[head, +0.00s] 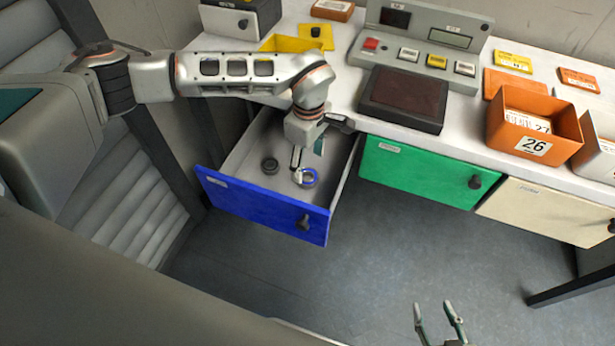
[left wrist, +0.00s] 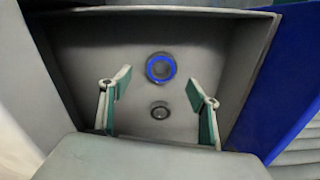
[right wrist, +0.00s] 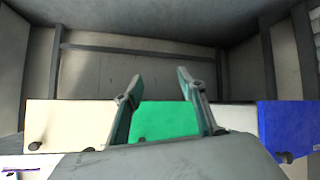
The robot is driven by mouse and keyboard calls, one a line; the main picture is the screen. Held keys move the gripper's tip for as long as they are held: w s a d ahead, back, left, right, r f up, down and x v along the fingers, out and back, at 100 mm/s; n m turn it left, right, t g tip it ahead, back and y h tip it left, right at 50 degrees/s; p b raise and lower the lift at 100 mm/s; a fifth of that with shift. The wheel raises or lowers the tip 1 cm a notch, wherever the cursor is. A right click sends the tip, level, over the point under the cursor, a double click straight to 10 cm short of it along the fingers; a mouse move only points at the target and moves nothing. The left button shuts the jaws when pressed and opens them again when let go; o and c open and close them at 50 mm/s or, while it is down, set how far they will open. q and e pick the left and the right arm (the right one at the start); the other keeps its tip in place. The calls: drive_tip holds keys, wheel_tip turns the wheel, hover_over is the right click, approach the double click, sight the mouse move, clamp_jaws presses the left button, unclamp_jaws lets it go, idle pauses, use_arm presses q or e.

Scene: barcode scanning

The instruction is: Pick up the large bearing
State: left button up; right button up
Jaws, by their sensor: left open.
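The large bearing, a ring with a blue edge (head: 309,181), lies on the floor of the open blue drawer (head: 262,209). It also shows in the left wrist view (left wrist: 150,71), beyond my fingertips. A smaller dark bearing (head: 269,165) lies to its left in the head view and nearer the gripper base in the left wrist view (left wrist: 160,110). My left gripper (head: 308,158) is open and empty, pointing down into the drawer over the large bearing. In the left wrist view (left wrist: 157,80) both fingers are spread. My right gripper (head: 434,306) is open and empty, low over the floor.
The drawer walls surround the left gripper closely. A green drawer (head: 415,172) and a cream drawer (head: 545,210) are shut to the right. The worktop holds a dark scanner pad (head: 403,97), a control panel (head: 430,45) and an orange bin (head: 535,125).

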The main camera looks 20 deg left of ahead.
sight(308, 176)
use_arm(q)
drive_tip(key=f, duration=0.3)
drive_tip(key=f+b, duration=0.1)
drive_tip(key=shift+s+f, duration=0.2)
drive_tip(key=shift+s, duration=0.05)
drive_tip(key=shift+w+f, duration=0.15)
drive_tip(key=shift+f, duration=0.3)
drive_tip(key=shift+r, duration=0.15)
drive_tip(key=c, duration=1.4)
